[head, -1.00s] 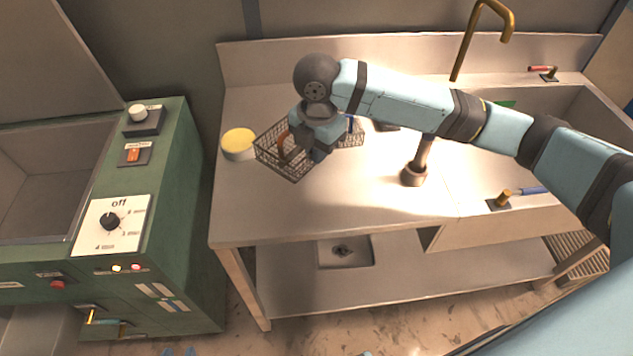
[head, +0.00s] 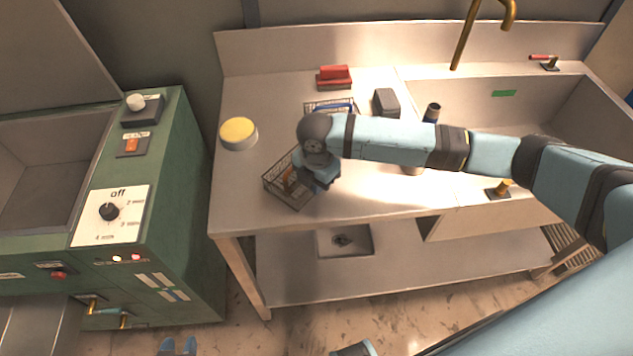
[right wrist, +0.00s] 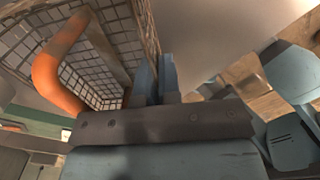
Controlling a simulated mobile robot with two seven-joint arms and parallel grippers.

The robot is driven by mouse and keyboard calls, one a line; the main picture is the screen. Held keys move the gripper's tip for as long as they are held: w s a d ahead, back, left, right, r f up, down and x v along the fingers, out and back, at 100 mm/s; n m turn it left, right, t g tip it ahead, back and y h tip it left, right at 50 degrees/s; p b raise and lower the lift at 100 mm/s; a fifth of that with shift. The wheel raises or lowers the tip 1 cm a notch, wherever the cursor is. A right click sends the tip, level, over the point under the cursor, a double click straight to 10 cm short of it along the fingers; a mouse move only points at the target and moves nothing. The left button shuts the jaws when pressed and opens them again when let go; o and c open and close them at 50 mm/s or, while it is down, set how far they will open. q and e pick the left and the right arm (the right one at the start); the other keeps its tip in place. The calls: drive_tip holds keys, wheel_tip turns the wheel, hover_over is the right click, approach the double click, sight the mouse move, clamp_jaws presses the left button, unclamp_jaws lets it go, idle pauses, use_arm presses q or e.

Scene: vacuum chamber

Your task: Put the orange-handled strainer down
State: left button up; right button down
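The orange-handled strainer (head: 287,190) is a dark wire basket at the front left of the steel counter. Its orange handle (right wrist: 56,68) shows large beside the wire mesh in the right wrist view. My right gripper (head: 308,184) is at the basket's right side. In the right wrist view its fingers (right wrist: 157,78) are close together on the basket's wire wall. The gripper hides part of the basket, and I cannot tell whether its bottom touches the counter. My left gripper (head: 178,346) is at the bottom edge, low and away from the counter, with its fingers apart and empty.
A blue-handled wire basket (head: 340,102) sits behind my right arm, near a red block (head: 334,77) and a dark box (head: 386,102). A round yellow-topped tub (head: 238,133) stands at left. The sink (head: 480,110) is right; a green machine (head: 160,200) stands left of the counter.

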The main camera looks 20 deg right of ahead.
drive_tip(key=c, duration=1.7)
unclamp_jaws()
drive_tip(key=shift+f, duration=0.1)
drive_tip(key=o, duration=0.4)
wheel_tip(320, 180, up, 12)
drive_tip(key=shift+r, duration=0.15)
